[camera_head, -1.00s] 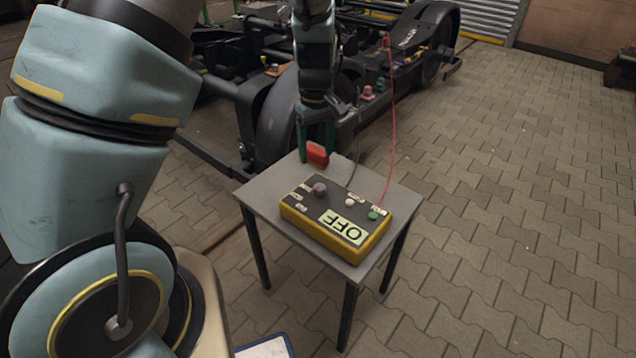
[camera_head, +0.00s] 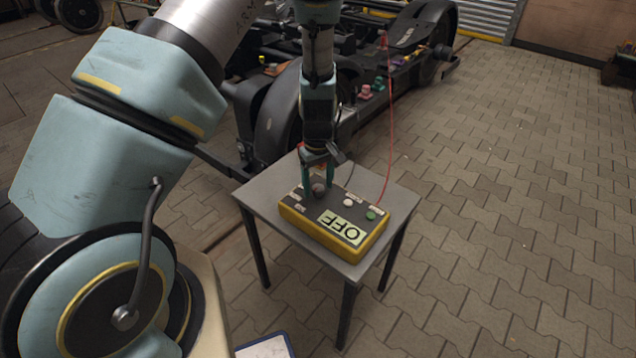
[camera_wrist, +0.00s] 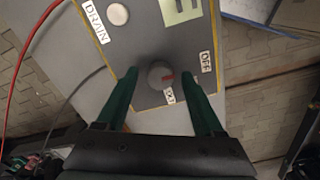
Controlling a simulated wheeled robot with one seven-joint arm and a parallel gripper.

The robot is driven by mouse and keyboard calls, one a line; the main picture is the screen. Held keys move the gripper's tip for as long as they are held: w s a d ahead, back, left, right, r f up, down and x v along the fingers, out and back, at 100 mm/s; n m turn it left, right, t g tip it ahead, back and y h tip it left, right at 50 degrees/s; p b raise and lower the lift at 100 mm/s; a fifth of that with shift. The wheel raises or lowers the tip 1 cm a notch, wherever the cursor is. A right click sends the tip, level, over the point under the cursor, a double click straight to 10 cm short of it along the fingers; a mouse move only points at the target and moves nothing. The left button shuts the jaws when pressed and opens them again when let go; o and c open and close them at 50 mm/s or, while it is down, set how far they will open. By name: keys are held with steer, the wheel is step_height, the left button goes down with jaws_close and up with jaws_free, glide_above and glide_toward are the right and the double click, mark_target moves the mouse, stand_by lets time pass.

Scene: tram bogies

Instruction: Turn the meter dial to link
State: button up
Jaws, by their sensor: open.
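The yellow meter (camera_head: 366,248) with a dark top stands on a small grey table, its display reading OFF upside down in the head view. The red mark points toward the OFF label (camera_wrist: 206,61). Another label below the dial is partly readable, and one beside the right finger is mostly hidden. In the head view my gripper (camera_head: 319,190) is over the dial (camera_head: 319,190).
The grey table (camera_head: 262,191) has bare margins around the meter. A white button (camera_head: 348,202) and a green terminal (camera_head: 371,215) sit on the meter's top. A red lead (camera_head: 391,130) and a dark lead rise from it. A black bogie (camera_head: 277,120) stands behind.

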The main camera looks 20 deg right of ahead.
jaws_close()
stand_by(0.5)
steer(key=m+b, duration=0.1)
steer(key=m, duration=0.7)
steer(key=shift+m+b, duration=0.3)
steer(key=shift+b, duration=0.05)
stand_by(0.5)
jaws_free()
stand_by(0.3)
